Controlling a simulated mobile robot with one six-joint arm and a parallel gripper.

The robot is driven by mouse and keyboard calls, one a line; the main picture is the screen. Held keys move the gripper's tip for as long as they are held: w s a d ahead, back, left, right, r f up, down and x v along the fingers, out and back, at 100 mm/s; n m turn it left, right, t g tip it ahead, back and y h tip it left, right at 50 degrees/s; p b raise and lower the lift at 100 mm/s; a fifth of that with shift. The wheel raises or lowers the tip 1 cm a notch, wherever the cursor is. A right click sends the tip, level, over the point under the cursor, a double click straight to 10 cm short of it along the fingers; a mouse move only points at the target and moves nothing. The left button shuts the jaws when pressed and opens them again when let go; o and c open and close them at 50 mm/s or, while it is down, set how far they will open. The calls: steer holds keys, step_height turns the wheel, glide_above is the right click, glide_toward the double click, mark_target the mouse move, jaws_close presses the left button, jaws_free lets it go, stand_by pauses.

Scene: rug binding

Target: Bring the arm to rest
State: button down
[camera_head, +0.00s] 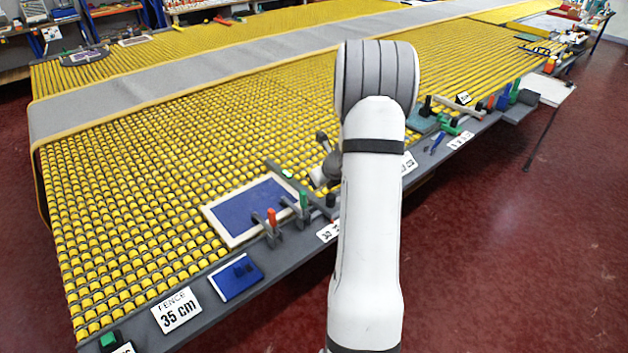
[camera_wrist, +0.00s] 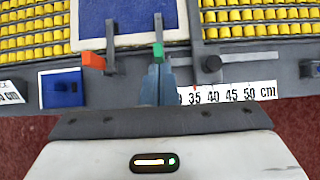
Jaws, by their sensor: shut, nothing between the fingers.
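My arm (camera_head: 370,220) rises in the front middle of the head view, its white lower link upright and a grey ribbed joint on top. It hides part of the table edge, and my gripper cannot be clearly made out there. In the wrist view my gripper (camera_wrist: 157,85) shows as narrow blue-grey fingers, closed together with nothing between them. They point at the table edge, just below a green-handled clamp (camera_wrist: 158,52). Whether they touch the clamp I cannot tell.
The table has yellow roller rows and a grey edge. A blue panel with a pale frame (camera_head: 210,222) lies near a red-handled clamp (camera_head: 271,217). A blue pad (camera_head: 237,277) and a "35 cm" fence sign (camera_head: 177,310) are on the edge. Red floor (camera_head: 520,260) at right is clear.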

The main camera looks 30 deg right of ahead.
stand_by(0.3)
steer(key=s+a+r+n+g+y+b, duration=0.1)
steer(key=s+a+r+n, duration=0.25)
steer(key=a+n, duration=0.3)
steer(key=s+a+r+n+y+b, duration=0.1)
steer(key=s+a+r+n+b, duration=0.1)
steer(key=a+r+n, duration=0.4)
steer(key=s+a+r+n+g+b, duration=0.1)
steer(key=s+a+n, duration=0.25)
steer(key=a, duration=0.45)
steer(key=s+a+n+g+h+b, duration=0.1)
steer(key=s+a+n+b, duration=0.1)
steer(key=s+n, duration=0.7)
steer(key=s+a+n+g+h+b, duration=0.1)
steer(key=s+a+n+h+b, duration=0.1)
steer(key=s+n, duration=0.7)
steer(key=shift+s+a+r, duration=0.4)
steer(key=shift+s+a, duration=0.3)
steer(key=shift+a, duration=0.1)
